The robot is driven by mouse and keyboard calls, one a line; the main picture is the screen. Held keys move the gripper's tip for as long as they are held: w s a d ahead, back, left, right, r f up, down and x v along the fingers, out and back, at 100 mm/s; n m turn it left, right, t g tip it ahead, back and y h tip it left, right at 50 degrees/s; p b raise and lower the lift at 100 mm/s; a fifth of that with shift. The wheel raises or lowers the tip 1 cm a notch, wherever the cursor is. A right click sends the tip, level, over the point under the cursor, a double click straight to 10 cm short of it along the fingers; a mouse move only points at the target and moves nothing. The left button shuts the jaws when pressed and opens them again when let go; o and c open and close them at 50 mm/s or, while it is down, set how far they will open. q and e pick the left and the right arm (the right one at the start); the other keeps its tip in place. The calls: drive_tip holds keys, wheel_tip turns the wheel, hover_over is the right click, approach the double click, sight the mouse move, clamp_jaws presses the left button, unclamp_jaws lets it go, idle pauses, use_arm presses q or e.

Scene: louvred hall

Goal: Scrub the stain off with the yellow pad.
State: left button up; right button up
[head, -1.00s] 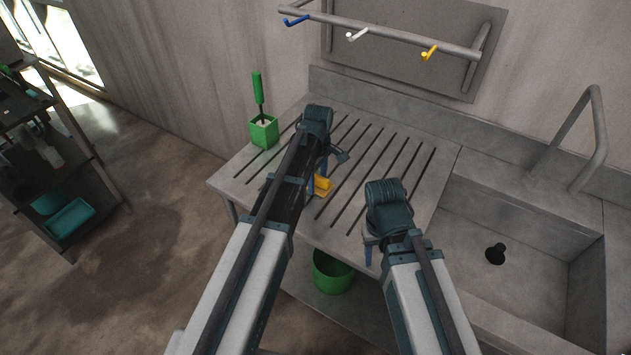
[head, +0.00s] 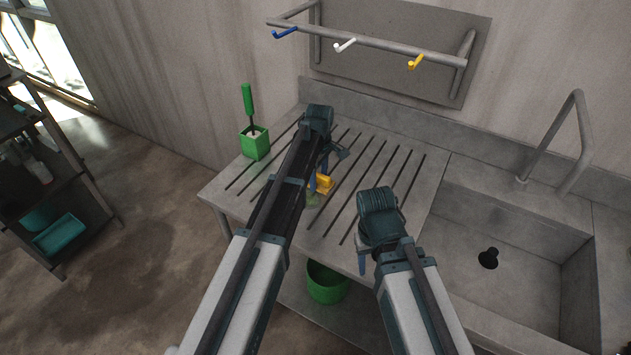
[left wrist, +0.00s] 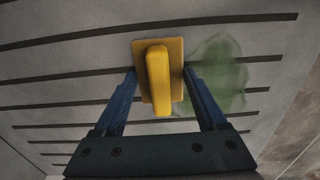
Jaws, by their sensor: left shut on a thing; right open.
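The yellow pad (head: 325,182), a flat plate with a raised grip, lies on the slotted draining board (head: 390,165). My left gripper (left wrist: 160,76) is shut on the pad's grip, with a blue finger on each side. A green translucent stain (left wrist: 222,75) lies right beside the pad in the left wrist view, partly behind the right finger. In the head view a bit of the stain (head: 313,200) shows near the pad; my left arm hides the rest. My right gripper (head: 362,262) is open at the board's front edge, its tips partly hidden by its own wrist.
A green holder (head: 255,146) with a green-handled brush (head: 248,102) stands at the board's back left. The sink (head: 500,270) is at right. A green bucket (head: 326,284) stands below. A hook rail (head: 375,46) is on the wall. A shelf (head: 60,215) stands far left.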

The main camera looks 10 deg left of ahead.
sight(308, 188)
use_arm(q)
drive_tip(key=shift+w+d, duration=0.15)
drive_tip(key=shift+w, duration=0.2)
drive_tip(key=shift+w, duration=0.1)
drive_tip(key=shift+w+a, duration=0.1)
drive_tip(key=shift+a, duration=0.2)
drive_tip(key=shift+w+a, duration=0.25)
drive_tip(key=shift+a, duration=0.55)
drive_tip(key=shift+s+a, duration=0.3)
drive_tip(key=shift+s, duration=0.65)
drive_tip(key=shift+s+a, duration=0.25)
drive_tip(key=shift+s, duration=0.65)
drive_tip(key=shift+s, duration=0.1)
drive_tip(key=shift+s+a, duration=0.35)
drive_tip(key=shift+s, duration=0.45)
drive_tip(key=shift+s+a, duration=0.3)
drive_tip(key=shift+s, duration=0.5)
